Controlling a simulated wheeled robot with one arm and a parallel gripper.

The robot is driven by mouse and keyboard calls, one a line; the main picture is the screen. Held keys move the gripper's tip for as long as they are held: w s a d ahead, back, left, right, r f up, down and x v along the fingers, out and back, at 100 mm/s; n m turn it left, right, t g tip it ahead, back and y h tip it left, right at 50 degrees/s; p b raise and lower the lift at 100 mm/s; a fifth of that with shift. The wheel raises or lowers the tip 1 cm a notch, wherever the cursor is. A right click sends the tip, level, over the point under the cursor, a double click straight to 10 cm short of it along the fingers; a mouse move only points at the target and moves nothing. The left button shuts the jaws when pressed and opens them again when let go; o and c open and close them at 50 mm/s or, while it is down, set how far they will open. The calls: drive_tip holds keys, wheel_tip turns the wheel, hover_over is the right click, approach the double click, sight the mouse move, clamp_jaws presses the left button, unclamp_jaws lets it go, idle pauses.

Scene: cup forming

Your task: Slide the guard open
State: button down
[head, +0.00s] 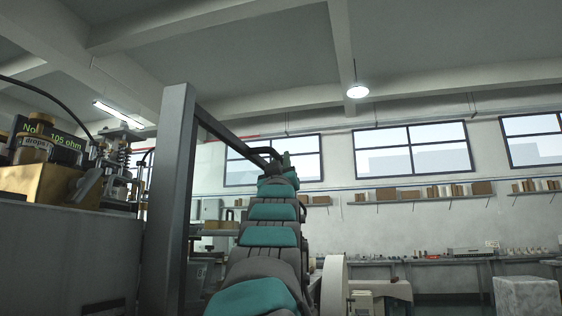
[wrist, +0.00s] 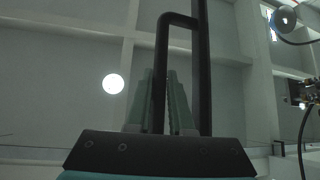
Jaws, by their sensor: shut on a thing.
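My gripper (head: 285,162) is at the far end of my raised arm, small in the head view. In the wrist view its two green fingers (wrist: 161,82) stand on either side of a dark bent bar handle (wrist: 178,19) and are shut on one leg of it. In the head view a dark bar (head: 225,132) runs from the top of a grey upright post (head: 170,200) to near my gripper. This looks like the guard's frame. The guard's panel cannot be made out, and my arm hides part of the handle.
A machine with brass parts (head: 45,180), a coil spring and a display reading 105 ohm stands at the left, close to the post. A workbench (head: 450,259) with small items lines the back wall under shelves. A pale block (head: 527,297) is at the lower right.

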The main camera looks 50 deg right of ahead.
drive_tip(key=shift+f, duration=0.15)
idle(0.8)
wheel_tip(320, 180, down, 38)
drive_tip(key=b, duration=1.3)
drive_tip(key=c, duration=1.1)
unclamp_jaws()
drive_tip(key=shift+o, duration=1.4)
drive_tip(key=v, duration=0.7)
drive_tip(key=shift+s+a+f, duration=0.2)
